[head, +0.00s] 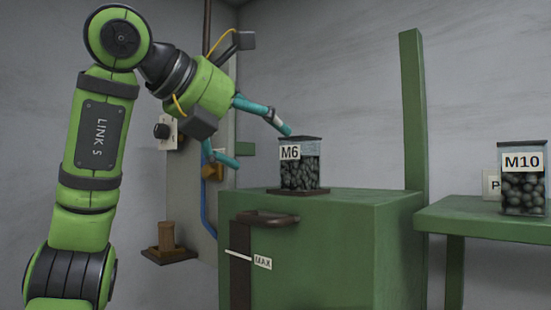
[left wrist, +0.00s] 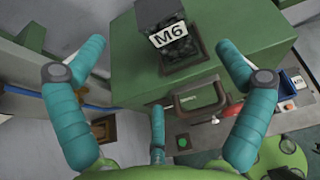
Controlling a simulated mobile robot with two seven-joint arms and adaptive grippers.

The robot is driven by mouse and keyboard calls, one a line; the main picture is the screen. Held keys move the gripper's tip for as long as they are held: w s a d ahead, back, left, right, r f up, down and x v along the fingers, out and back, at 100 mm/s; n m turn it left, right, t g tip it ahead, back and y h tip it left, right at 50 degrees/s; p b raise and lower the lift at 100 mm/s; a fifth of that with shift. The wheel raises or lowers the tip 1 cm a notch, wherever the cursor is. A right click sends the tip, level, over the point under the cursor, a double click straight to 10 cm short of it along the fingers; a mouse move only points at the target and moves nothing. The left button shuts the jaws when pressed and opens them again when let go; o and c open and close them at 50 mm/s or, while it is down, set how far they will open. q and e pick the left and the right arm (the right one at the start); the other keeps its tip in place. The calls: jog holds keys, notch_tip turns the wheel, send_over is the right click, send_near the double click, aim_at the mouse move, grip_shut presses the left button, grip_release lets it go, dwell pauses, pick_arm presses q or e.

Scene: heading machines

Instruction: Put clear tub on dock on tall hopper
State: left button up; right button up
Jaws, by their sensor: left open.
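A clear tub (head: 300,170) with dark lumps inside and an M6 label stands upright on a dark flat dock (head: 297,191) on top of the tall green hopper (head: 385,225). The left wrist view shows the tub (left wrist: 167,45) on the dock (left wrist: 195,73) too. My left gripper (head: 262,148) is open, with teal fingers at the left of the tub. One fingertip overlaps the tub's top corner in the head view; I cannot tell whether it touches. In the left wrist view the fingers (left wrist: 160,45) are spread wide with nothing held. My right gripper is not in view.
Another clear tub (head: 522,190) labelled M10 stands on a green table (head: 480,221) at the right. A green post (head: 413,110) rises behind the hopper. A small dark shelf (head: 169,256) with a brown block is on the left wall.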

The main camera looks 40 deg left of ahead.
pick_arm(q)
jog(key=shift+b+v, duration=0.3)
jog(key=shift+v, duration=1.75)
